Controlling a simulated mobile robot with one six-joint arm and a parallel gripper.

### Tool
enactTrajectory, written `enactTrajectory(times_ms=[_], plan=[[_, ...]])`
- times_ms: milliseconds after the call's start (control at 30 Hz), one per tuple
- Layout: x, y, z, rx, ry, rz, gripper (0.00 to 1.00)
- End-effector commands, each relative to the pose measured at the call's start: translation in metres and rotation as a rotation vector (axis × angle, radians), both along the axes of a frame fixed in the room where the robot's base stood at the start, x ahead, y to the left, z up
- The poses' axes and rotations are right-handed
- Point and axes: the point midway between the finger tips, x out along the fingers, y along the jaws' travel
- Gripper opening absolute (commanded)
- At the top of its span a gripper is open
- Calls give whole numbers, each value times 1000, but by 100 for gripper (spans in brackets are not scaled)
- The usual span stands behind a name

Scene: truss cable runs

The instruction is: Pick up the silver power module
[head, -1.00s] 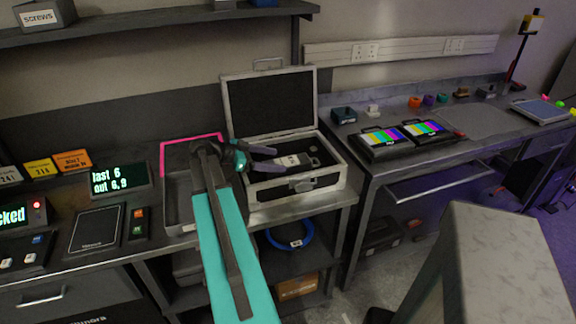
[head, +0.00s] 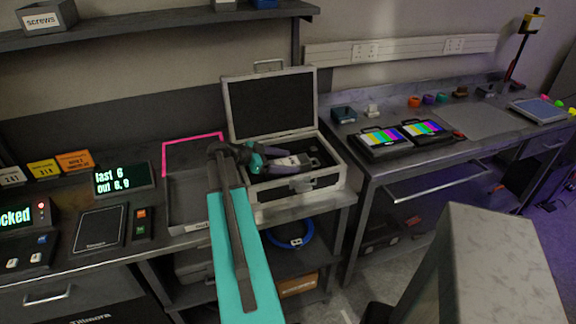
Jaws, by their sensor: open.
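The silver power module (head: 288,162), a small light-grey block with a dark end, lies in the dark interior of the open silver case (head: 328,181) on the bench. My gripper (head: 298,160) reaches into the case from the left. Its two dark purple-grey fingers are open, one on the far side of the module and one on the near side. The module shows between them. I cannot tell whether either finger touches it. Part of the module is hidden by the fingers.
The case's raised lid (head: 271,105) stands behind my gripper, and its front wall is close below it. A grey tray (head: 187,205) sits left of the case beside a pink outline. Two colour-bar monitors (head: 382,142) stand on the right bench. A shelf (head: 150,32) runs above.

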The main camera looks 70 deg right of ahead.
Motion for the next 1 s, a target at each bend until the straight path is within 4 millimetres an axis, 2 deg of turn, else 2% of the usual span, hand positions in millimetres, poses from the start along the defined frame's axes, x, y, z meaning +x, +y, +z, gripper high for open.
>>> enactTrajectory(times_ms=[400, 767, 1000], plan=[[0, 0, 0, 0, 0, -1, 72], [0, 0, 0, 0, 0, 0, 11], [0, 0, 2, -3, 2, 0, 9]])
